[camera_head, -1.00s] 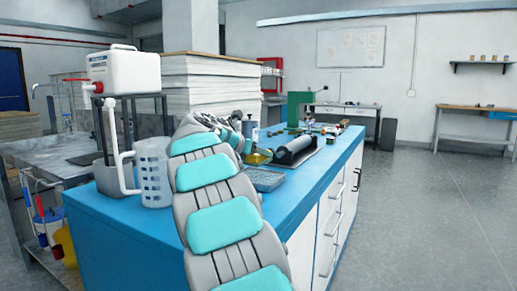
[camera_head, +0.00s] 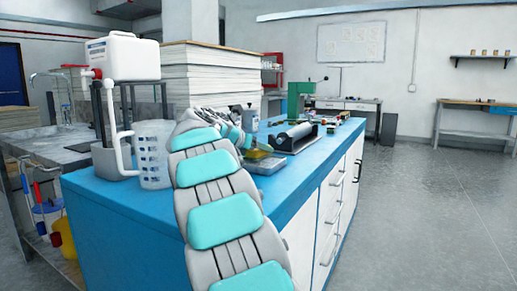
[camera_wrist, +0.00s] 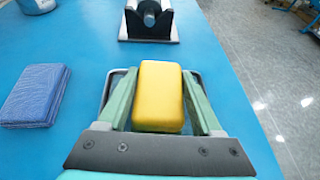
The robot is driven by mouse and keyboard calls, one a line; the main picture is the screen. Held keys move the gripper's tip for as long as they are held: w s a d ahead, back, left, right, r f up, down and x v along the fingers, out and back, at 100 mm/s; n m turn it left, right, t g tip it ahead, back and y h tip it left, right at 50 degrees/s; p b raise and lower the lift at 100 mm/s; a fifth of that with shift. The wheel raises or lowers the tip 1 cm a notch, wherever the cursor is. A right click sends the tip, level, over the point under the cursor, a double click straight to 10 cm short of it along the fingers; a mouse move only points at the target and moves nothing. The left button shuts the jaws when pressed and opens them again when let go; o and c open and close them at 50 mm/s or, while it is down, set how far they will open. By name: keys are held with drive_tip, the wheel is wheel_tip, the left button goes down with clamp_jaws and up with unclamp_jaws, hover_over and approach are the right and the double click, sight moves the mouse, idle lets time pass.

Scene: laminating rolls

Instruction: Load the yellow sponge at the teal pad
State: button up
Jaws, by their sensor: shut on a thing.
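The yellow sponge (camera_wrist: 158,97) is between the two green fingers of my gripper (camera_wrist: 159,76), which is shut on it. The sponge also shows small in the head view (camera_head: 257,153), just above a shallow metal tray (camera_head: 267,166). The tray's rim (camera_wrist: 107,88) shows around the fingers in the wrist view. I cannot tell whether the sponge touches the tray. I cannot make out a teal pad for certain in either view.
A blue folded cloth or pad (camera_wrist: 36,95) lies left of the tray. A dark roller on a stand (camera_wrist: 150,20) is beyond. A measuring jug (camera_head: 153,155) and white canister (camera_head: 123,56) stand left of my arm. The blue bench top's right edge is close.

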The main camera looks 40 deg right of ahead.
drive_tip(key=shift+f, duration=0.5)
idle(1.1)
drive_tip(key=shift+r, duration=0.1)
wheel_tip(320, 180, up, 3)
drive_tip(key=p, duration=0.3)
drive_tip(key=shift+r+p, duration=0.75)
drive_tip(key=shift+r, duration=1.2)
